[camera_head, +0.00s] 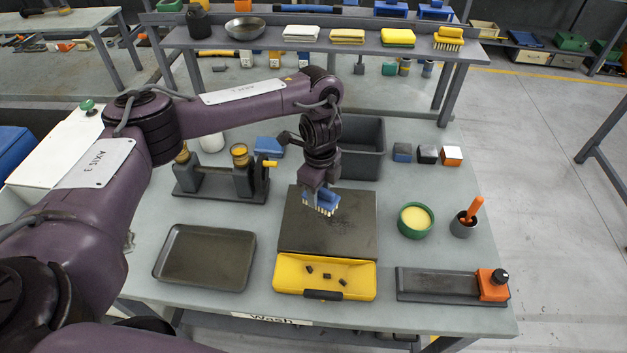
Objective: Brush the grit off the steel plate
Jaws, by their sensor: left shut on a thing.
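The dark steel plate (300,238) lies flat near the middle of the table. My left gripper (321,190) is shut on a blue brush (325,200) with pale bristles pointing down. The brush is over the upper middle of the plate; I cannot tell whether the bristles touch it. Faint dark specks of grit (338,222) show on the plate just below the brush. A yellow tray (362,282) with a black handle sits against the plate's near edge and holds a few small dark pieces. My right gripper is not in view.
An empty dark tray (205,258) lies left of the plate. A dark bin (362,160) stands behind it. A green bowl (416,220), a cup with an orange handle (464,224) and a block with an orange end (440,283) stand to the right. A fixture (222,182) stands left.

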